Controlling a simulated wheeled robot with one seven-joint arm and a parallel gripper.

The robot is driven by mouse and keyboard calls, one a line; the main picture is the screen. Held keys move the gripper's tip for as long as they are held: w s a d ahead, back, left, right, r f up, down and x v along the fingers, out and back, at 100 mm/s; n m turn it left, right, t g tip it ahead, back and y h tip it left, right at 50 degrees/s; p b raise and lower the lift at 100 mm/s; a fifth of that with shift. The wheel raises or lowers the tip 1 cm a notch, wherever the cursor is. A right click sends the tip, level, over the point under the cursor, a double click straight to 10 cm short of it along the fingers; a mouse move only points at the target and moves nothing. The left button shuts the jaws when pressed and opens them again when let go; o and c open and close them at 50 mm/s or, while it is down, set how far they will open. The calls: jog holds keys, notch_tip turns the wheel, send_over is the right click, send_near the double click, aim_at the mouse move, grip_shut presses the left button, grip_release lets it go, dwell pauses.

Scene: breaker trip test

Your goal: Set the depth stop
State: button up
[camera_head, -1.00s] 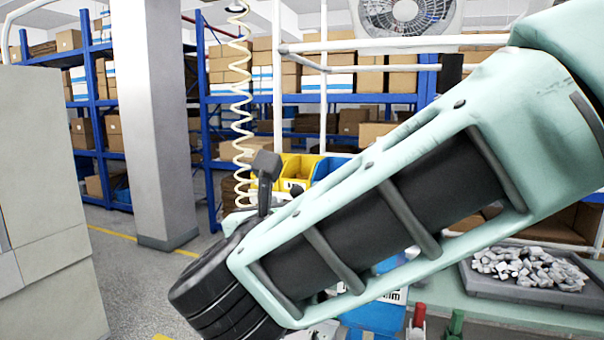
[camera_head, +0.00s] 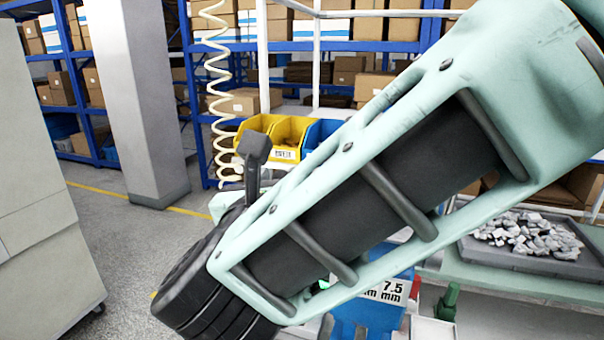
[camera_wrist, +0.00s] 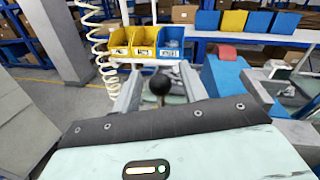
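A black ball knob (camera_wrist: 160,85) on a short stem shows in the middle of the wrist view. My gripper (camera_wrist: 159,80) is open, with one grey finger on each side of the knob. I cannot tell whether the knob is between the fingertips or beyond them, and no contact shows. A blue body with a label reading 7.5 mm (camera_head: 392,290) is partly hidden behind my arm in the head view. A blue block with a red top (camera_wrist: 226,76) stands right of my gripper in the wrist view. I cannot make out which part is the depth stop.
Yellow bins (camera_wrist: 143,42) and a blue bin (camera_wrist: 170,44) stand beyond my gripper. A coiled cream hose (camera_head: 217,100) hangs at the left. A grey tray of metal parts (camera_head: 525,240) and a green peg (camera_head: 448,302) are at the right. A grey cabinet (camera_head: 40,200) stands left.

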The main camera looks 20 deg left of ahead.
grip_shut()
jog(key=b, duration=0.2)
jog(key=d+b, duration=0.1)
jog(key=b, duration=0.1)
jog(key=shift+d+f, duration=0.15)
jog(key=shift+f, duration=0.1)
jog(key=d+b, duration=0.1)
jog(key=b, duration=0.2)
jog(key=shift+d+r+b, duration=0.1)
jog(key=shift+d+b, duration=0.2)
jog(key=shift+s+d+r+b, duration=0.15)
jog(key=shift+d+b, duration=0.1)
jog(key=shift+b, duration=0.25)
jog(key=shift+o, duration=0.3)
grip_release()
